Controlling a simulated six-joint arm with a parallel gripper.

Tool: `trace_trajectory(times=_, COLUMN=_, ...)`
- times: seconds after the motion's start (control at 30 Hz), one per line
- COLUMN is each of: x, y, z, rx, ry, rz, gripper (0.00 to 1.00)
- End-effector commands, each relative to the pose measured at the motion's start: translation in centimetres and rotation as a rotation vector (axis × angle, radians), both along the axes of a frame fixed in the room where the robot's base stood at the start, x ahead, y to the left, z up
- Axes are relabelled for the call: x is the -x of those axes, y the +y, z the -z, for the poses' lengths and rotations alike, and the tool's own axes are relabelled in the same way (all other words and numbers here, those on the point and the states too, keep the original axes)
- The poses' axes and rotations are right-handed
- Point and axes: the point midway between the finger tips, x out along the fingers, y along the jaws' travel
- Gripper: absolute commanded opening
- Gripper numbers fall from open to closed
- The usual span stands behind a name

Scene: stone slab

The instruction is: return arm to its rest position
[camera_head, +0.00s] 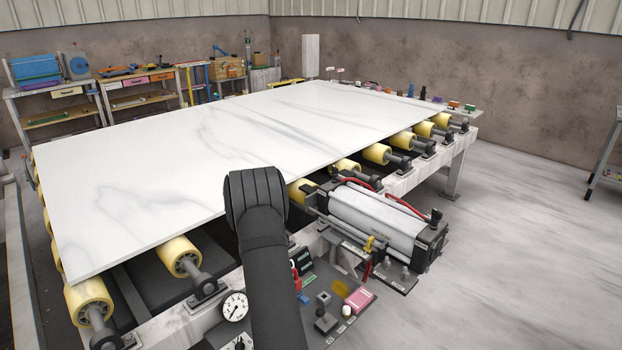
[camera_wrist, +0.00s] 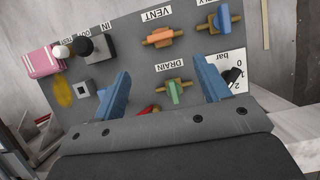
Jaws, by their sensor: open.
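My gripper (camera_wrist: 166,85) shows in the wrist view as two blue fingers spread wide apart, with nothing between them. It hangs over a grey control panel (camera_wrist: 118,40). A green-handled valve (camera_wrist: 174,92) beside the DRAIN label shows between the fingers, and a blue-handled valve (camera_wrist: 222,20) lies beyond the right finger. I cannot tell how close the fingertips are to the panel. In the head view my dark arm rises in front of the stone slab's near edge, and the gripper's fingers are hidden.
A white marble slab (camera_head: 230,140) lies on yellow rollers (camera_head: 180,256). A grey-white cylinder unit (camera_head: 375,220) stands right of my arm. The panel carries an orange-handled valve (camera_wrist: 163,37), a pressure gauge (camera_wrist: 232,68) and a pink box (camera_wrist: 41,61).

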Motion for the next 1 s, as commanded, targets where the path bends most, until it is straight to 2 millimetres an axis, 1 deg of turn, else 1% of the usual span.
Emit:
trace_trajectory(times=0.03, x=-0.4, y=0.3, z=-1.0, rx=-0.001, ry=-0.004, rz=-0.001, gripper=0.69)
trace_trajectory(times=0.23, x=-1.4, y=1.3, z=-4.7, rx=-0.001, ry=-0.003, rz=-0.001, gripper=0.69)
trace_trajectory(times=0.27, x=-1.3, y=1.2, z=-4.4, rx=0.0, ry=0.002, rz=-0.001, gripper=0.69)
trace_trajectory(times=0.3, x=-0.8, y=0.9, z=-3.2, rx=0.001, ry=0.007, rz=0.001, gripper=0.69)
trace_trajectory(times=1.0, x=3.0, y=-2.9, z=9.8, rx=0.001, ry=0.003, rz=-0.001, gripper=0.69)
